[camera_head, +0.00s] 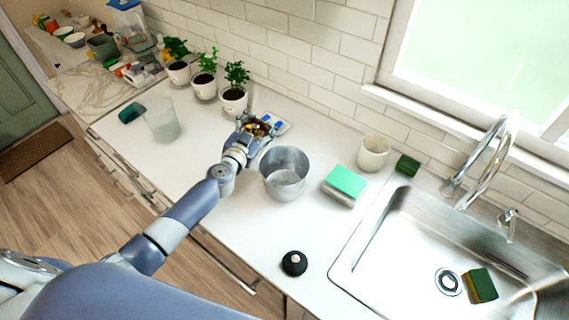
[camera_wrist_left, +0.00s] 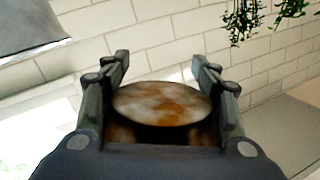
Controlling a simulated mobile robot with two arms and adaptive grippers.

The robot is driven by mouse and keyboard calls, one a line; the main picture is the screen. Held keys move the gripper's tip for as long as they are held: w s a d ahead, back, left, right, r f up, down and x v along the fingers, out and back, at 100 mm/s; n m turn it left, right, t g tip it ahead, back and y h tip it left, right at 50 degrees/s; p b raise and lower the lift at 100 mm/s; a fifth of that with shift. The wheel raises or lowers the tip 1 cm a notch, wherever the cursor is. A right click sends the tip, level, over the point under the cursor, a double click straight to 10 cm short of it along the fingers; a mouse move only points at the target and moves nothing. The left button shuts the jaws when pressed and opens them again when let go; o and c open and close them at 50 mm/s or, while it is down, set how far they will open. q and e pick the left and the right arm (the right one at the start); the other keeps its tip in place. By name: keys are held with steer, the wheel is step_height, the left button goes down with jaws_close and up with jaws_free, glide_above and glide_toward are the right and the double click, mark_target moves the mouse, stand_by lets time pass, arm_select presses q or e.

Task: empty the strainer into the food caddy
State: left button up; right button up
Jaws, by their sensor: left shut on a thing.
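My left gripper (camera_head: 256,124) is shut on a small round thing, which seems to be the strainer, above the counter near the back wall. In the left wrist view the round top of this strainer (camera_wrist_left: 162,103) shows mottled brown and white between the two fingers. Its sides are mostly hidden by the gripper. A round grey metal bin, seemingly the food caddy (camera_head: 284,178), stands upright and open just right of the gripper. A grey metal edge, likely the caddy's (camera_wrist_left: 35,28), shows at the wrist view's upper left. My right gripper is not in view.
A green-topped sponge block (camera_head: 346,181) and a cream cup (camera_head: 373,152) stand right of the caddy. A black round lid-like disc (camera_head: 294,263) lies in front. Potted plants (camera_head: 234,98) line the wall; a clear glass (camera_head: 162,120) stands left. The sink (camera_head: 410,240) is right.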

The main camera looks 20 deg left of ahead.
arm_select(q)
steer(key=shift+d+r, duration=0.15)
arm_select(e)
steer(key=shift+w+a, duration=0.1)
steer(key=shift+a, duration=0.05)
arm_select(q)
steer(key=shift+d+r+m, duration=0.15)
steer(key=shift+m, duration=0.15)
steer(key=shift+s+d+r, duration=0.1)
steer(key=shift+s+d, duration=0.05)
steer(key=shift+d, duration=0.05)
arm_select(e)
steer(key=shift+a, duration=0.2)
arm_select(q)
steer(key=shift+m+t, duration=0.3)
steer(key=shift+m, duration=0.1)
steer(key=shift+s+d+r, duration=0.2)
steer(key=shift+d, duration=0.25)
steer(key=shift+m, duration=0.3)
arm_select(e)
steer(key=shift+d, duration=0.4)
